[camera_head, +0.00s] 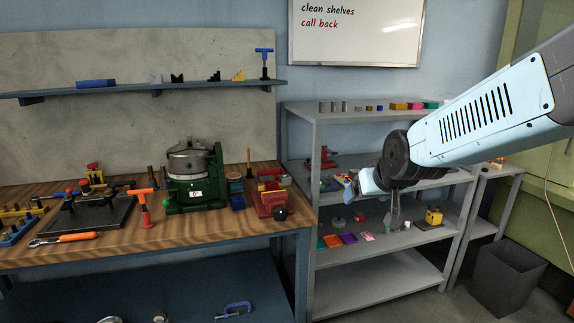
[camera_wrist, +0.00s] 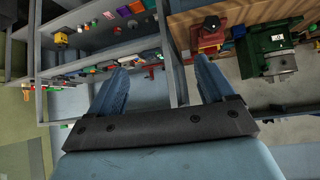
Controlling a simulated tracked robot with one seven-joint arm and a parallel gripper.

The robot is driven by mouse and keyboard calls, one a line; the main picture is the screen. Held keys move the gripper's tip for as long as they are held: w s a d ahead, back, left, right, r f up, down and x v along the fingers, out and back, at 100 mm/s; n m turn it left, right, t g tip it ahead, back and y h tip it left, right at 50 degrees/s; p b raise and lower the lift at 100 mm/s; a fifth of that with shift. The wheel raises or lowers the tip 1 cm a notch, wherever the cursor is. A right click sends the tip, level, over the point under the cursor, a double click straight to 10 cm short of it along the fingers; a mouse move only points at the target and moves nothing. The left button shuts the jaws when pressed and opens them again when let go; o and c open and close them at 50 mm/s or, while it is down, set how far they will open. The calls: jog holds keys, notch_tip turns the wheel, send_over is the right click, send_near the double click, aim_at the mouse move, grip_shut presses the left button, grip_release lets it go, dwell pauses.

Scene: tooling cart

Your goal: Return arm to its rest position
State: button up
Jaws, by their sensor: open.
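My gripper (camera_head: 393,208) hangs at the end of my arm on the right side of the head view, in front of the grey shelf rack (camera_head: 392,118). Part of the gripper is hidden behind the wrist in the head view.
A wooden workbench (camera_head: 105,250) holds a green machine (camera_head: 192,178), a red vise (camera_head: 272,197) and several tools. The rack carries many small parts. A wall shelf (camera_head: 200,87), whiteboard (camera_head: 355,50) and dark bin (camera_head: 507,275) stand around. Open floor lies at the lower right.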

jog(key=s+d+r+g, duration=0.1)
jog(key=s+d+r, duration=0.1)
jog(key=s, duration=0.6)
jog(key=s+d+r+m+g+h, duration=0.1)
jog(key=s+d+g, duration=0.1)
jog(key=s, duration=0.7)
jog(key=shift+s+d+r+m, duration=0.3)
jog(key=shift+d+r, duration=0.1)
jog(key=shift+d, duration=0.1)
jog(key=shift+c, duration=0.3)
